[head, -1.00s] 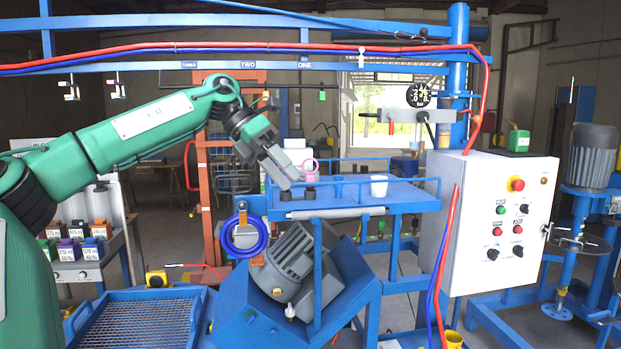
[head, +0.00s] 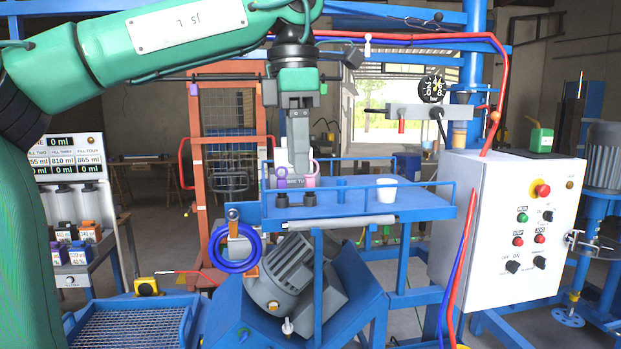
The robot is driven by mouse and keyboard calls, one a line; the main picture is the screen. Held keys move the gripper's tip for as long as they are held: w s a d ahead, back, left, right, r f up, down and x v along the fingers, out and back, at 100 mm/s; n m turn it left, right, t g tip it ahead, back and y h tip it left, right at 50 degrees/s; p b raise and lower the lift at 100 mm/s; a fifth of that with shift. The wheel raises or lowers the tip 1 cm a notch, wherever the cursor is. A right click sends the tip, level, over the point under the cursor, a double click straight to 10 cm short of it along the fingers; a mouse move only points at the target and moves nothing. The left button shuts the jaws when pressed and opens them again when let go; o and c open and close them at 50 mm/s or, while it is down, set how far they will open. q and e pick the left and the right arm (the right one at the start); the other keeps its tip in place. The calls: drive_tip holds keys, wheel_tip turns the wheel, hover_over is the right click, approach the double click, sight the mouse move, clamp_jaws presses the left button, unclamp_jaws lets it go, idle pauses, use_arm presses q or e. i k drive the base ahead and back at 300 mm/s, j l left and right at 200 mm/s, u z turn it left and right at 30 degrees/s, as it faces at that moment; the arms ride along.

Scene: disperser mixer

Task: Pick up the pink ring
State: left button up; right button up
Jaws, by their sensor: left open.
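The pink ring (head: 314,168) stands on the blue raised shelf (head: 420,207), partly hidden behind my left gripper. My left gripper (head: 300,180) points straight down over the shelf, just left of the pink ring in the picture. Its jaws are open; they are seen nearly edge-on, so the gap between them hardly shows. I cannot tell whether a finger touches the ring. My right gripper is not in view.
A purple ring-topped piece (head: 282,177) stands close by on the left. Two dark knobs (head: 296,199), a small blue cylinder (head: 342,184) and a white cup (head: 386,190) are also on the shelf. Blue rails edge it. A control cabinet (head: 502,220) stands on the right.

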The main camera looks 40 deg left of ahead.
sight(309, 180)
drive_tip(key=i+j, duration=0.8)
drive_tip(key=j, duration=0.25)
drive_tip(key=i+j, duration=0.45)
